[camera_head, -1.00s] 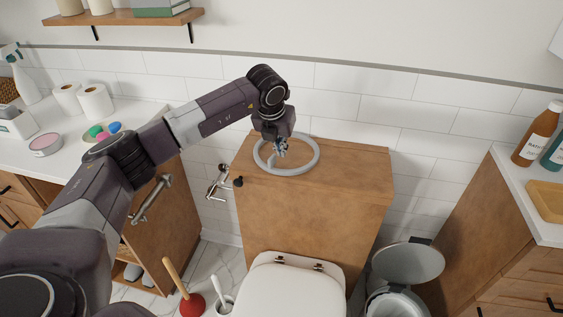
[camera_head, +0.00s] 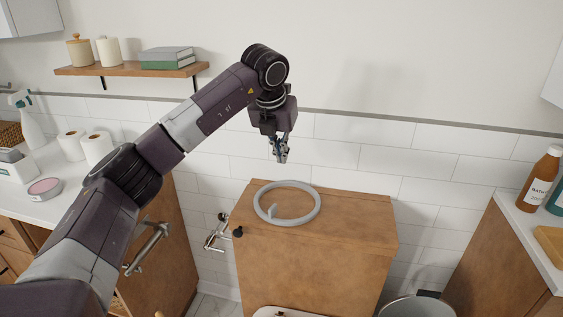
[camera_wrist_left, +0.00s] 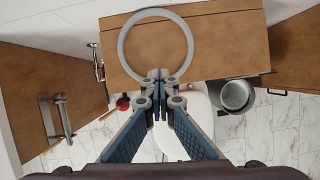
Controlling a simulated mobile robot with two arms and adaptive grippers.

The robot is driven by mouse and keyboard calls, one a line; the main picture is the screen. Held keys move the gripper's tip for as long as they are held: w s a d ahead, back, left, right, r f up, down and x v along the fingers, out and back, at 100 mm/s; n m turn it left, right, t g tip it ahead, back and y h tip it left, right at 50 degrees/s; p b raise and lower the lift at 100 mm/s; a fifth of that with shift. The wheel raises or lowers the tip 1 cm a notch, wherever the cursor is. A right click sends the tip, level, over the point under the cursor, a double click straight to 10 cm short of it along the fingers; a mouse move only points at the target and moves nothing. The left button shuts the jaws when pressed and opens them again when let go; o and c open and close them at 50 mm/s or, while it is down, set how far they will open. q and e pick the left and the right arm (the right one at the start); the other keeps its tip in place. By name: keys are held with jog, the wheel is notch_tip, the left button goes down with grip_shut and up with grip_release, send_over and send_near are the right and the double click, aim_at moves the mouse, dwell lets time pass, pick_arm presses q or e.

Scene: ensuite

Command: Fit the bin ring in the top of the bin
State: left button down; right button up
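The bin ring (camera_head: 314,210), a grey ring with a small upright tab on its inner left side, lies flat on the wooden cabinet top (camera_head: 362,217). It also shows in the left wrist view (camera_wrist_left: 188,50). My left gripper (camera_head: 280,157) is above the ring, apart from it and empty. Its fingertips (camera_wrist_left: 158,76) look closed together in the left wrist view, overlapping the ring's near edge and hiding the tab. My right gripper is out of view.
A counter with paper rolls (camera_head: 97,148) and a pink tin (camera_head: 44,188) is at left. A shelf (camera_head: 130,69) hangs above it. A right counter holds bottles (camera_head: 541,180). A pipe valve (camera_head: 217,232) sits beside the cabinet. The white toilet (camera_wrist_left: 197,112) stands before it.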

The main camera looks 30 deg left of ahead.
pick_arm(q)
jog(key=c, duration=2.7)
grip_release()
jog(key=o, duration=2.1)
jog(key=shift+o, duration=0.2)
jog(key=shift+r, duration=0.1)
